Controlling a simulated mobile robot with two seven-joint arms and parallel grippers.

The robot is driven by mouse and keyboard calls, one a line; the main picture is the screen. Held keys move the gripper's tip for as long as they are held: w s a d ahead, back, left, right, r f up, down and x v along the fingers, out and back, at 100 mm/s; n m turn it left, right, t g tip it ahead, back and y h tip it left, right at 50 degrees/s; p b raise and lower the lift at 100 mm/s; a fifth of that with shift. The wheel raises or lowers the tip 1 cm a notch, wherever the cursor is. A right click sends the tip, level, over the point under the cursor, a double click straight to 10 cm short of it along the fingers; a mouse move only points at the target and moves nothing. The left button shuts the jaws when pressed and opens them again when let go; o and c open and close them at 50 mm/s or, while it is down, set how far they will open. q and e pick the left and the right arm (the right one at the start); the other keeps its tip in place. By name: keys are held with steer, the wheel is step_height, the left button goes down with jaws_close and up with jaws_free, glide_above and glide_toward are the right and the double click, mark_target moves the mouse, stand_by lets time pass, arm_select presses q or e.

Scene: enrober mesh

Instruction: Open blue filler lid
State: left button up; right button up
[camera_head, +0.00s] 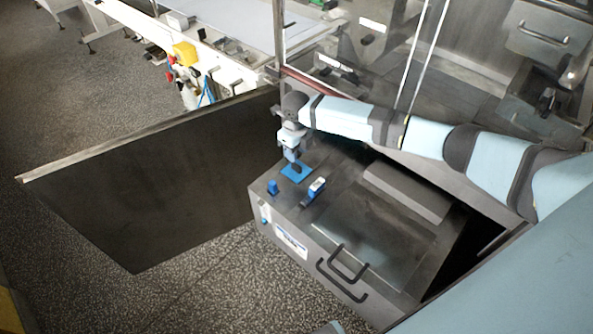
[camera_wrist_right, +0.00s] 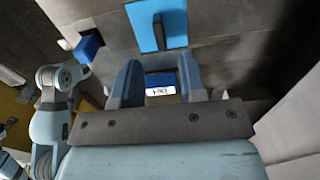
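A flat blue plate with a dark upright handle, which looks like the filler lid (camera_wrist_right: 146,28), lies on the top of a grey steel machine. In the head view the blue lid (camera_head: 295,174) sits near the machine's back left corner. My right gripper (camera_head: 292,165) points down over it and partly hides it; the exact gap cannot be told. In the wrist view the right gripper's fingers (camera_wrist_right: 160,85) are spread apart. The lid lies ahead of the fingertips, and a blue part with a white label (camera_wrist_right: 161,82) shows between them.
A blue knob (camera_head: 272,187) and a blue-and-white part (camera_head: 315,188) stand near the lid. The machine front (camera_head: 292,240) carries black handles (camera_head: 341,277). A large dark panel (camera_head: 150,185) stands at left. A transparent-walled frame and steel equipment stand behind.

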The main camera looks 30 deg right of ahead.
mark_target(297, 164)
step_height(297, 164, down, 6)
steer(key=b, duration=0.3)
steer(key=shift+f, duration=0.4)
jaws_close()
